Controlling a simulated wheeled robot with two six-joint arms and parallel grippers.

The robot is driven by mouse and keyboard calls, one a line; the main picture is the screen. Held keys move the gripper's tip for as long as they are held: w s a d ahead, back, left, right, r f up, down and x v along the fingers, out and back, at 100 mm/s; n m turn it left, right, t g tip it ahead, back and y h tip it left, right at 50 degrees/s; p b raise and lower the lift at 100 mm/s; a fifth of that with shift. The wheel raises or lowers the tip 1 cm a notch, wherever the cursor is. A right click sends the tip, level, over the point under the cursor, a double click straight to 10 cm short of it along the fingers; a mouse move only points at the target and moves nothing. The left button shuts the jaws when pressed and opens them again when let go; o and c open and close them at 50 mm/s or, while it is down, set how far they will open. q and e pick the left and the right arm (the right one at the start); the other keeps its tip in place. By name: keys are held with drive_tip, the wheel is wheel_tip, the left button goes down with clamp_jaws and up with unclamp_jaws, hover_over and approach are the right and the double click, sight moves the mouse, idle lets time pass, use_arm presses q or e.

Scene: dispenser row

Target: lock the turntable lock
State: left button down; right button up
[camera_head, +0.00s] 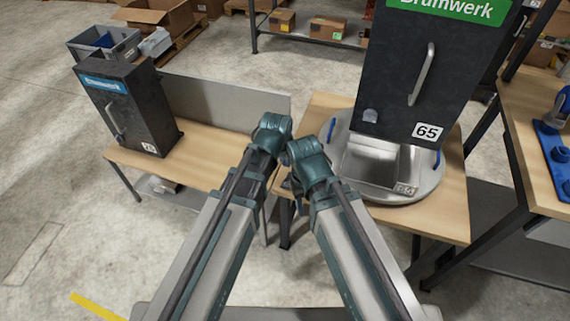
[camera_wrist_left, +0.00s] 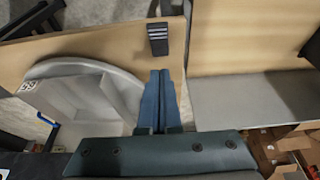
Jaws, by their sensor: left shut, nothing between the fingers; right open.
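The round grey turntable (camera_head: 425,190) lies on the right wooden table under a tall black dispenser (camera_head: 400,85) marked 65. It also shows in the left wrist view (camera_wrist_left: 70,68), with a small black piece with pale stripes (camera_wrist_left: 158,38) on the wood beyond its rim. I cannot tell for sure that this piece is the lock, or how it is set. My left gripper (camera_head: 272,130) is shut and empty; its blue fingers (camera_wrist_left: 160,75) point towards the striped piece, apart from it in the picture. My right gripper (camera_head: 306,160) is open beside the left one, its fingers mostly hidden.
Blue handles (camera_head: 437,160) stand on the turntable's rim. A smaller black dispenser (camera_head: 125,105) stands on the left wooden table (camera_head: 195,160), with a grey panel (camera_head: 215,95) behind. A third table (camera_head: 530,135) with blue items is at the right. Open floor lies at the left.

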use_arm(q)
drive_tip(key=b, duration=0.6)
hover_over(286, 185)
drive_tip(key=w, duration=0.2)
drive_tip(key=f, duration=0.6)
drive_tip(key=shift+s+d+f, duration=0.25)
drive_tip(key=shift+d+f, duration=0.1)
drive_tip(key=shift+f, duration=0.05)
drive_tip(key=f+b, duration=0.1)
drive_tip(key=s+f+b, duration=0.1)
drive_tip(key=f+b, duration=0.1)
drive_tip(key=shift+s+a, duration=0.1)
drive_tip(key=shift+a, duration=0.1)
drive_tip(key=shift+s+f, duration=0.2)
drive_tip(key=shift+f, duration=0.15)
drive_tip(key=shift+w, duration=0.1)
